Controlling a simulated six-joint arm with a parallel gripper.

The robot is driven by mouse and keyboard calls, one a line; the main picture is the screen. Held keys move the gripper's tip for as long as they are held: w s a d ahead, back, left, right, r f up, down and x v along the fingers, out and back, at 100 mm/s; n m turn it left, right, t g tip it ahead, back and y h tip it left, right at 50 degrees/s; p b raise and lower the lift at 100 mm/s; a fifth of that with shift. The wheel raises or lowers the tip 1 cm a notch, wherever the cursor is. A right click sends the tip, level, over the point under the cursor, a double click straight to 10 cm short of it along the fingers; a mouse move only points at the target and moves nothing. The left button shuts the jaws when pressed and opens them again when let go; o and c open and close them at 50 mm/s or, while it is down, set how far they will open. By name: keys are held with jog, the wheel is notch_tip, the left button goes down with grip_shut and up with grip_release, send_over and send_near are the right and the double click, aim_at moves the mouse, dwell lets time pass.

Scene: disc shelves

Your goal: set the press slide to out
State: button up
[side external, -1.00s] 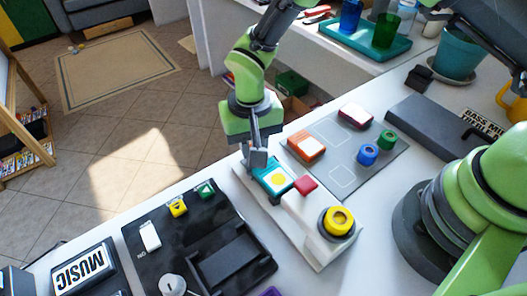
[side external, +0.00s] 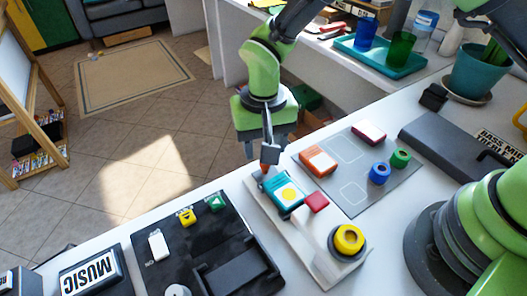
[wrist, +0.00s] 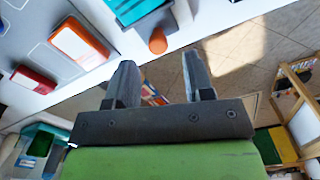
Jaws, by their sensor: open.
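The press (side external: 322,240) is a long white base on the table, with a red block (side external: 316,201) and a yellow ring (side external: 348,239) on it. Its slide, with a teal piece bearing a yellow disc (side external: 285,193) on top, is at the far end, beside the red block and not under it. An orange knob (side external: 265,169) stands at the slide's outer end and also shows in the wrist view (wrist: 158,42). My gripper (side external: 269,157) is open and empty, just above and behind the knob. In the wrist view the knob is beyond my fingertips (wrist: 158,66), roughly centred between them.
A grey mat (side external: 350,195) right of the press holds an orange case, a red case, a blue ring and a green ring. A black player (side external: 205,245) stands to the left. The table's far edge runs close behind the slide, with floor beyond.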

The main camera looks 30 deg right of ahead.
notch_tip(320, 180, up, 7)
jog(key=shift+f, duration=0.15)
jog(key=s+d+r+t+y, duration=0.1)
jog(key=s+d+r, duration=0.1)
jog(key=d+r, duration=0.35)
jog(key=s+d+r+t+y, duration=0.1)
jog(key=s+d+r+t, duration=0.15)
jog(key=r, duration=0.55)
jog(key=s+d+r+t, duration=0.2)
jog(key=s+d, duration=0.1)
jog(key=s, duration=0.3)
jog(key=s+d+r+t, duration=0.1)
jog(key=s+d+r, duration=0.1)
jog(key=s, duration=0.5)
jog(key=shift+s+d+t, duration=0.3)
jog(key=shift+d+t, duration=0.05)
jog(key=shift+d, duration=0.3)
jog(key=shift+r, duration=0.1)
